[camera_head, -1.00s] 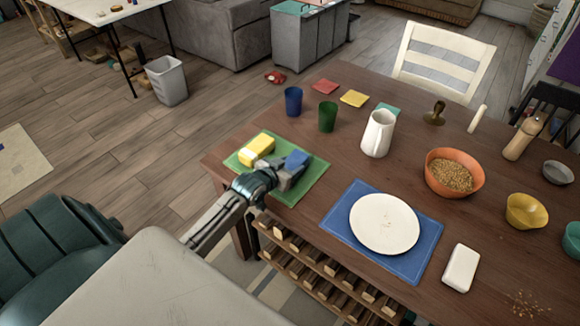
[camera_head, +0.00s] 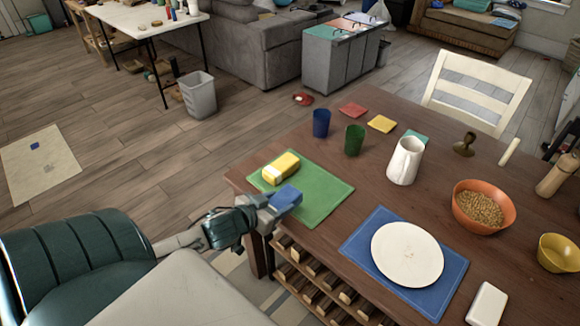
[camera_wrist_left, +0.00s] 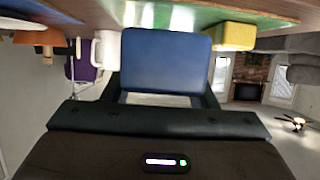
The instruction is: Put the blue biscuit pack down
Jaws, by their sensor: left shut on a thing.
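The blue biscuit pack (camera_head: 287,195) is between the fingers of my left gripper (camera_head: 277,203), which is shut on it. In the head view the pack overlaps the near left edge of the green mat (camera_head: 325,197). In the left wrist view the blue pack (camera_wrist_left: 165,60) fills the space between the fingers, and the tabletop (camera_wrist_left: 75,12) runs along the top of the picture. I cannot tell whether the pack touches the mat. A yellow pack (camera_head: 281,168) lies on the mat, just beyond the blue one. My right gripper is not in view.
A blue cup (camera_head: 321,123), a green cup (camera_head: 354,140) and a white jug (camera_head: 405,161) stand beyond the mat. A white plate (camera_head: 407,253) lies on a blue mat (camera_head: 360,243) to the right. The green mat's right part is bare.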

